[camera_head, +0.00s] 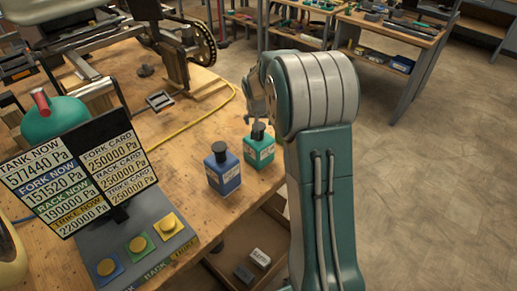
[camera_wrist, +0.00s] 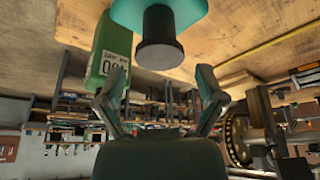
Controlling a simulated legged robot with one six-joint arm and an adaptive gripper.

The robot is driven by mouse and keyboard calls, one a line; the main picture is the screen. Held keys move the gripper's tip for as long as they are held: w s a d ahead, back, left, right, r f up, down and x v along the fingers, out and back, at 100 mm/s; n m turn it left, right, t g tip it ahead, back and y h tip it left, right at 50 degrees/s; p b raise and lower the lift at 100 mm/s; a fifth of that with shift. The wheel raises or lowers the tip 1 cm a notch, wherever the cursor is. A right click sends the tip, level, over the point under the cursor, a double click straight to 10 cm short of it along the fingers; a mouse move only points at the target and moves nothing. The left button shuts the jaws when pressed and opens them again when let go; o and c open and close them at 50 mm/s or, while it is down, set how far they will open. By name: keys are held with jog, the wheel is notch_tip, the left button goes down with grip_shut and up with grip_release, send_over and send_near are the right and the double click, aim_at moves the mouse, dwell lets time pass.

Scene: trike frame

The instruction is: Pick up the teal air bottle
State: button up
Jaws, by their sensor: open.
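The teal air bottle (camera_head: 259,150) stands upright on the wooden bench near its front edge, with a dark cap and a pale label. My gripper (camera_head: 252,108) is just above and behind it, partly hidden by my arm. In the wrist view, which looks upside down, the bottle's teal shoulder and dark cap (camera_wrist: 160,40) hang from the top. My gripper's two fingers (camera_wrist: 160,80) are spread apart, with the cap in front of the gap between them. Nothing is held. Most of the bottle's body is outside the wrist view.
A blue bottle (camera_head: 223,170) stands close left of the teal one. A control box (camera_head: 140,243) with buttons and a pressure sign is farther left. A green labelled item (camera_wrist: 110,55) shows beside the cap. A yellow cable (camera_head: 195,118) crosses the bench behind.

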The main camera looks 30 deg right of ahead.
aim_at(259, 144)
jog(key=x, duration=0.5)
jog(key=shift+s+f, duration=0.1)
jog(key=shift+f, duration=0.3)
grip_shut()
